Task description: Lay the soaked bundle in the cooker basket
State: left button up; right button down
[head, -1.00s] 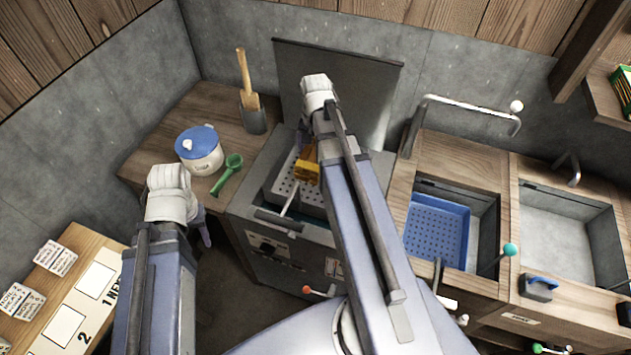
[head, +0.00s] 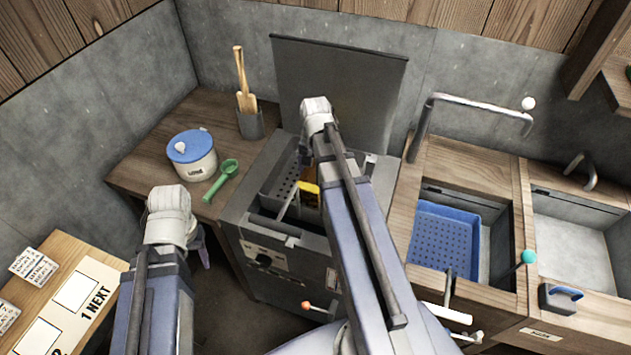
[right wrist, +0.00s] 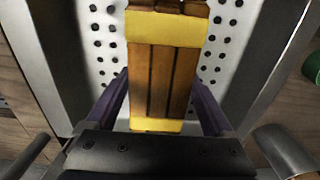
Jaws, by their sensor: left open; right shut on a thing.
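The bundle (right wrist: 165,65) is a set of brown strips with yellow bands. In the right wrist view my right gripper (right wrist: 161,100) is shut on it, with a purple finger on each side. In the head view a yellow piece of the bundle (head: 309,192) shows beside my right arm, which hides most of it and the gripper. The perforated metal cooker basket (head: 279,186) sits in the open cooker (head: 268,262). The bundle is at the basket's opening, over its holed floor; whether it touches the floor I cannot tell. My left gripper (head: 203,250) is open, low and left of the cooker.
The cooker's raised lid (head: 350,85) stands behind. On the left counter are a blue-lidded pot (head: 192,157), a green scoop (head: 222,180) and a holder with wooden tools (head: 250,123). To the right are a blue perforated tray (head: 440,240) in a sink and another sink (head: 570,250).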

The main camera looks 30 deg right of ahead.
aim_at(315, 172)
pick_arm(q)
jog(key=shift+f+b, duration=0.55)
jog(key=shift+f, duration=0.5)
pick_arm(e)
jog(key=shift+f, duration=1.05)
pick_arm(q)
jog(key=shift+f, duration=0.1)
pick_arm(e)
jog(key=shift+f, duration=0.1)
jog(key=shift+f, duration=0.15)
grip_release()
jog(key=shift+r, duration=0.2)
pick_arm(q)
notch_tip(315, 172, up, 12)
jog(key=p, duration=1.2)
pick_arm(e)
notch_tip(315, 172, up, 12)
jog(key=shift+r, duration=0.1)
